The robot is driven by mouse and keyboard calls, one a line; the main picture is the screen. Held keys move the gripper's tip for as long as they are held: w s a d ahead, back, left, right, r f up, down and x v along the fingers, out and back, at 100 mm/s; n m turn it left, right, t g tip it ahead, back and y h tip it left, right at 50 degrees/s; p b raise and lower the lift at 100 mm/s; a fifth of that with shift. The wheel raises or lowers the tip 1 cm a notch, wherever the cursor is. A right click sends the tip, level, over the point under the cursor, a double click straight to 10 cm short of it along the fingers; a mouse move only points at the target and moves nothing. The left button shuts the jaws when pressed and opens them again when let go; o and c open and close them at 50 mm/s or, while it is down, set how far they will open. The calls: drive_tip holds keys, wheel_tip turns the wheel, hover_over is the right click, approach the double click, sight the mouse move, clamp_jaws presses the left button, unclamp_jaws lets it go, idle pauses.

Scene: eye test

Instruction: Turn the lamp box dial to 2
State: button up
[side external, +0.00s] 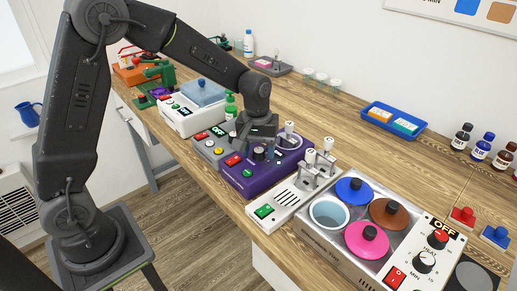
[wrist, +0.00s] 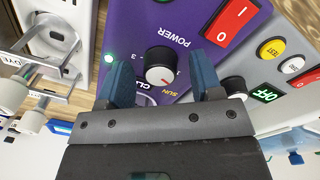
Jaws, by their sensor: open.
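The purple box (side external: 240,187) stands in the middle of the bench row; its label shows "SUN" and "POWER", and I take it as the lamp box. Its dial (wrist: 160,65) is a black knob with a white face and a red mark towards the lower right in the wrist view. A "3" shows beside the knob; which number the mark meets I cannot tell. My gripper (wrist: 163,80) is open, with one blue finger on each side of the dial and visible gaps between. In the side external view my gripper (side external: 259,138) is over the box and partly hides it.
A white unit with levers (side external: 300,190) is close on the other side. Bench behind is partly clear.

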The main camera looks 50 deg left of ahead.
drive_tip(key=shift+f, duration=0.1)
drive_tip(key=shift+c, duration=0.3)
drive_tip(key=c, duration=0.9)
drive_tip(key=shift+m, duration=0.3)
drive_tip(key=m, duration=1.3)
drive_tip(key=shift+w+m, duration=0.1)
drive_tip(key=shift+m, duration=0.2)
drive_tip(key=o, duration=1)
drive_tip(key=shift+a, duration=0.1)
drive_tip(key=shift+c, duration=0.2)
